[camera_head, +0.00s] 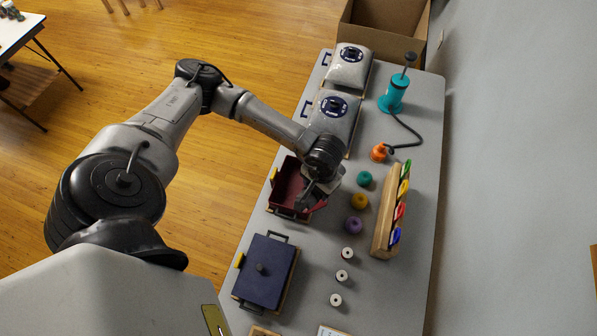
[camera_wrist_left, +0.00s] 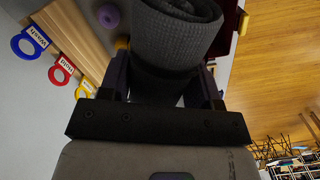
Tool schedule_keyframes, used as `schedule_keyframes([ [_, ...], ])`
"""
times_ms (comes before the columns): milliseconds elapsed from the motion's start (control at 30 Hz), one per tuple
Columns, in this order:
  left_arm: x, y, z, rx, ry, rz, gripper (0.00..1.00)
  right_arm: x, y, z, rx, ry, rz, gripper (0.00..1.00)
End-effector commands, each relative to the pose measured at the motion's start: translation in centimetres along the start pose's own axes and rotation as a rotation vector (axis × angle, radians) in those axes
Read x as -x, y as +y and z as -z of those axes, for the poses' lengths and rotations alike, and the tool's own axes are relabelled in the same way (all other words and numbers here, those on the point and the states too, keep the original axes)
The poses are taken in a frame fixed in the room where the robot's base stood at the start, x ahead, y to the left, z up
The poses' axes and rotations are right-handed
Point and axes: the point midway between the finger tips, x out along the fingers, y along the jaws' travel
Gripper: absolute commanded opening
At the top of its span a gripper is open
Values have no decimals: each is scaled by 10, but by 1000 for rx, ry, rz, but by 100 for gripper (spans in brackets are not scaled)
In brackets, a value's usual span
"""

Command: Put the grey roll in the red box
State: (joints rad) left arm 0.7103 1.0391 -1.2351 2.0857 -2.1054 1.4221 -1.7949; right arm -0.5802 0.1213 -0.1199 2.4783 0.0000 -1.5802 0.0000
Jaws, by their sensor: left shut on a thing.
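The grey roll (camera_wrist_left: 178,38) is a dark, ribbed, rolled-up sheet, seen large in the left wrist view. My left gripper (camera_wrist_left: 165,88) is shut on it, with one finger on each side. In the head view my left gripper (camera_head: 314,196) is over the right part of the red box, and the roll is hard to make out there. The open red box (camera_head: 284,184) stands on the table's left side, partly covered by my gripper. A strip of dark red (camera_wrist_left: 230,28) shows beside the roll in the left wrist view. My right gripper is not in view.
A blue lidded box (camera_head: 264,270) stands in front of the red box. Teal, orange and purple balls (camera_head: 353,225), several white spools and a wooden rack (camera_head: 384,225) with coloured rings lie to the right. Grey packs (camera_head: 350,66) and a teal pump (camera_head: 394,95) are behind.

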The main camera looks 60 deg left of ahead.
Motion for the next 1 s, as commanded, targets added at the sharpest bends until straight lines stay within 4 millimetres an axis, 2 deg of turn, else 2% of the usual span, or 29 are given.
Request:
schedule_keyframes([
  [33, -37, -13, 6, 43, 1, 5, 32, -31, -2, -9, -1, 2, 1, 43],
  [100, -63, -27, 12, 97, 1, 3, 32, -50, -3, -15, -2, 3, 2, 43],
  [300, -128, -68, 27, 244, 11, -1, 32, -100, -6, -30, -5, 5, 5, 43],
  [400, -153, -86, 32, 306, 17, -4, 32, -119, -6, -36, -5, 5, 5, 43],
  [533, -176, -104, 37, 368, 24, -7, 32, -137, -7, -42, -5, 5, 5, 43],
  [700, -192, -119, 41, 416, 33, -11, 32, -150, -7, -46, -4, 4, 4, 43],
  [833, -205, -124, 42, 434, 34, -11, 32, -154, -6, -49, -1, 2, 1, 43],
  [1000, -233, -125, 44, 438, 35, -12, 32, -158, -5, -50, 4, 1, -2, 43],
])
